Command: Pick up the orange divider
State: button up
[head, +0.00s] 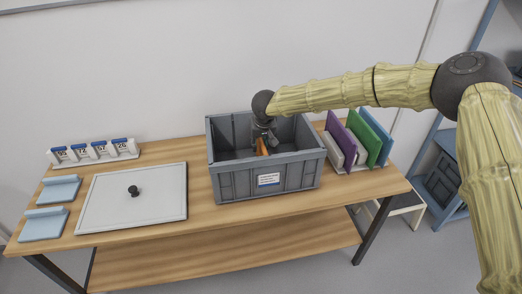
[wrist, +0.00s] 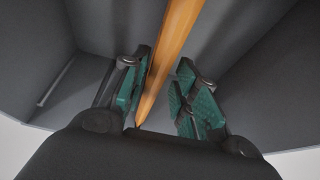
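The orange divider (head: 262,146) stands on edge inside the grey crate (head: 232,185), with only a small part showing in the head view. In the wrist view the orange divider (wrist: 168,60) runs as a thin upright strip between the green-padded fingers. My gripper (wrist: 160,95) reaches down into the crate and is open around the divider. The left finger is close to the divider, and whether it touches is unclear. A clear gap lies between the divider and the right finger. In the head view my gripper (head: 267,135) is partly hidden by the wrist.
Purple, green and blue dividers stand in a white rack (head: 370,168) right of the crate. A white lid with a black knob (head: 133,190) lies left of it. A numbered card row (head: 93,152) and two light blue pieces (head: 58,191) are farther left.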

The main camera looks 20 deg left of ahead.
aim_at(261, 154)
jog(key=shift+w+p+x, duration=0.2)
jog(key=shift+p+x, duration=0.2)
jog(key=shift+x, duration=0.95)
jog(key=shift+w+p+x, duration=0.2)
jog(key=shift+p+x, duration=0.2)
jog(key=shift+x, duration=0.9)
jog(key=shift+d+r, duration=0.1)
grip_shut()
